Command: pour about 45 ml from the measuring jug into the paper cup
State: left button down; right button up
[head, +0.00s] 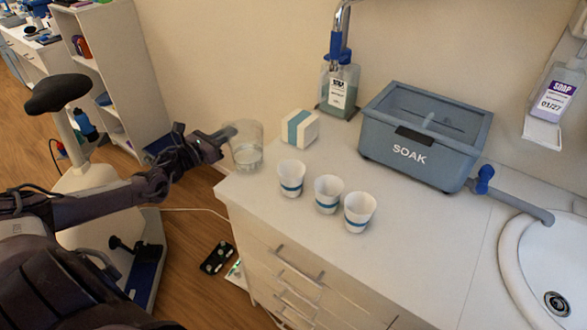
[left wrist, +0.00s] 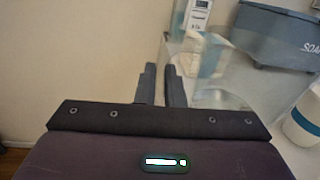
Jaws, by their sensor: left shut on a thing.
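The measuring jug (head: 247,150) is clear, with a little pale liquid at its bottom. It is upright at the left end of the counter; I cannot tell whether its base touches the top. My left gripper (head: 224,134) is shut on its left side, seemingly at the handle. In the left wrist view the fingers (left wrist: 163,85) are close together beside the clear jug wall (left wrist: 225,70), and the grip itself is partly hidden. Three white paper cups with blue bands, the left (head: 291,179), middle (head: 327,195) and right (head: 359,212), stand upright, right of the jug. My right gripper is out of view.
A white and teal box (head: 300,128) stands behind the cups. Counter right of the cups is clear.

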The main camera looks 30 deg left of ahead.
aim_at(231, 125)
pick_arm(q)
jog(key=shift+r, duration=0.25)
jog(key=shift+s+d+r+m+p, duration=0.1)
jog(key=shift+d+r+m+p, duration=0.25)
jog(key=shift+r+m+p, duration=0.25)
jog(key=shift+d+r+m+p, duration=0.3)
jog(key=shift+r+m+p, duration=0.1)
jog(key=shift+r+p, duration=0.25)
jog(key=shift+s+d+r+m+p, duration=0.15)
jog(key=shift+d+r+m+p, duration=0.85)
jog(key=shift+m+p, duration=0.15)
jog(key=d+r+m+y+p, duration=0.1)
jog(key=d+r+m+p, duration=0.4)
jog(key=r+m+p, duration=0.1)
jog(key=shift+s+r, duration=0.25)
jog(key=shift+r, duration=0.3)
jog(key=shift+d+r+m+p, duration=0.3)
jog(key=shift+d+m+p, duration=0.05)
jog(key=shift+s+d+r+m+p, duration=0.1)
jog(key=shift+d+r+m+p, duration=0.3)
jog(key=shift+r+m+p, duration=0.1)
jog(key=shift+d, duration=0.25)
